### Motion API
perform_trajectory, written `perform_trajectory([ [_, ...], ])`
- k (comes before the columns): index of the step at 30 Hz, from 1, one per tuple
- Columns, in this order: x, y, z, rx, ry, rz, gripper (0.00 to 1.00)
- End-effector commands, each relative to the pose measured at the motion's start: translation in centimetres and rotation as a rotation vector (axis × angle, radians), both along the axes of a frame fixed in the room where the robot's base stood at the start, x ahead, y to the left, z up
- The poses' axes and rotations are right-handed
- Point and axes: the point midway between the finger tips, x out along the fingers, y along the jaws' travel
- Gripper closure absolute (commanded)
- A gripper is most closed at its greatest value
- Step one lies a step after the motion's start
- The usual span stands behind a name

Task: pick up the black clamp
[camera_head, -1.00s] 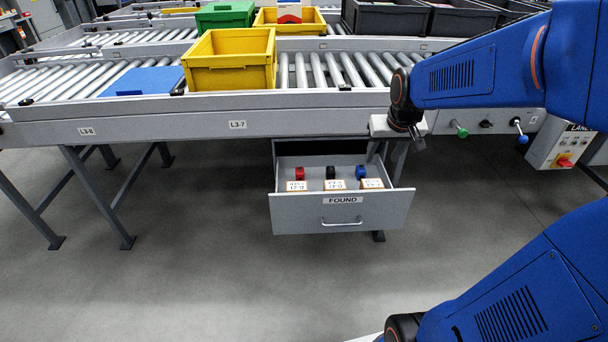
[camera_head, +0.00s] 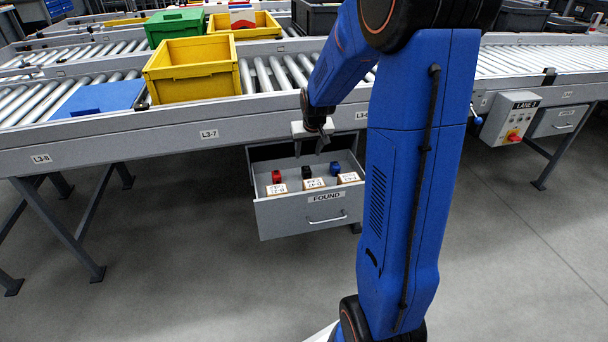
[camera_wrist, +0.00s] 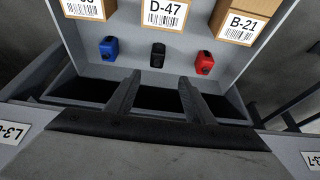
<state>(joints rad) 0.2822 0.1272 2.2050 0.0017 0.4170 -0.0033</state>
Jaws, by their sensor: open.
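The black clamp (camera_head: 307,172) lies in the open drawer marked FOUND (camera_head: 302,217), between a red clamp (camera_head: 276,177) and a blue clamp (camera_head: 335,168). In the wrist view the black clamp (camera_wrist: 158,55) lies just beyond the gap between my fingertips, with the blue one (camera_wrist: 108,48) to its left and the red one (camera_wrist: 204,62) to its right. My gripper (camera_wrist: 159,78) is open and empty. In the head view my gripper (camera_head: 311,147) hangs above the back of the drawer, apart from the clamps.
Labelled cardboard boxes (camera_head: 313,184) sit in the drawer's front; one reads D-47 (camera_wrist: 163,14) in the wrist view. The roller conveyor's side rail (camera_head: 160,138) runs above the drawer. A yellow bin (camera_head: 192,84) stands on the rollers. The floor before the drawer is clear.

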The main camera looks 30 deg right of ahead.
Motion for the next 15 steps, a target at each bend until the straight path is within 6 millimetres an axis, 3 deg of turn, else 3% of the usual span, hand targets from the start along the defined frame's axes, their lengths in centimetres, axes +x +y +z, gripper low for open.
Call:
perform_trajectory([
  [15,2.7,-0.8,-6.9,0.001,0.002,0.0,0.52],
])
